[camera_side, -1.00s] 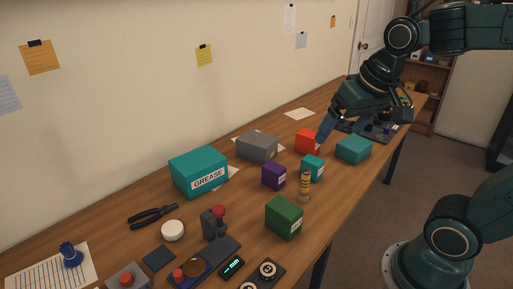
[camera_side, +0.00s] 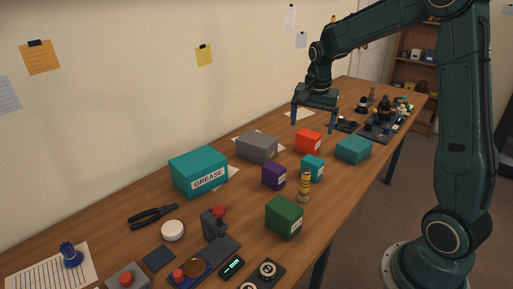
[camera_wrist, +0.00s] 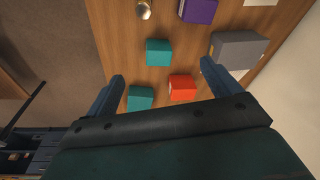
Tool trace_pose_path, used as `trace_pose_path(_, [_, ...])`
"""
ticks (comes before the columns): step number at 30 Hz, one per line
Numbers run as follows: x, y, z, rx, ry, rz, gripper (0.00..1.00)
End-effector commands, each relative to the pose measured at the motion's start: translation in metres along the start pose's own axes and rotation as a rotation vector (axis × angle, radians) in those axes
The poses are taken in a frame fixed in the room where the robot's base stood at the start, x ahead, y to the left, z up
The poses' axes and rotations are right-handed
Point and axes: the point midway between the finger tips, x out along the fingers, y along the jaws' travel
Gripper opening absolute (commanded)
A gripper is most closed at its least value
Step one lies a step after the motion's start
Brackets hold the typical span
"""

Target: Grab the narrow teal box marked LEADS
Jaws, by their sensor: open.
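Three teal boxes stand on the bench in the side view. The small narrow one (camera_side: 312,168) has a white label too small to read. A wider one (camera_side: 353,150) stands to its right, and the largest (camera_side: 190,170) is marked GREASE. No label reading LEADS can be made out. In the wrist view, one teal box (camera_wrist: 158,52) lies ahead between the fingers and another (camera_wrist: 140,98) is partly hidden by my gripper. My gripper (camera_side: 313,124) is open and empty, pointing down above the bench behind the red box (camera_side: 308,141).
Close around the small teal box are the purple box (camera_side: 273,176), the brass-coloured stack (camera_side: 304,187) and the red box. A grey box (camera_side: 257,147) and a green box (camera_side: 284,217) stand further off. A black tray of parts (camera_side: 380,127) lies to the right.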

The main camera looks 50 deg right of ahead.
Motion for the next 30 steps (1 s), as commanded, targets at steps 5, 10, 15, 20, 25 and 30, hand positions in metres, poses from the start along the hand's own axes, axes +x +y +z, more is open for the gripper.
trace_pose_path(5, [0.041, 0.0, -0.031, 0.153, -0.017, 0.052, 0.89])
trace_pose_path(10, [0.069, 0.002, -0.05, 0.257, -0.026, 0.085, 0.89])
trace_pose_path(15, [0.082, 0.004, -0.058, 0.305, -0.028, 0.1, 0.89])
trace_pose_path(20, [0.084, 0.004, -0.059, 0.312, -0.028, 0.102, 0.89])
trace_pose_path(25, [0.089, 0.005, -0.058, 0.31, -0.029, 0.103, 0.89])
trace_pose_path(30, [0.106, 0.007, -0.057, 0.31, -0.03, 0.104, 0.89])
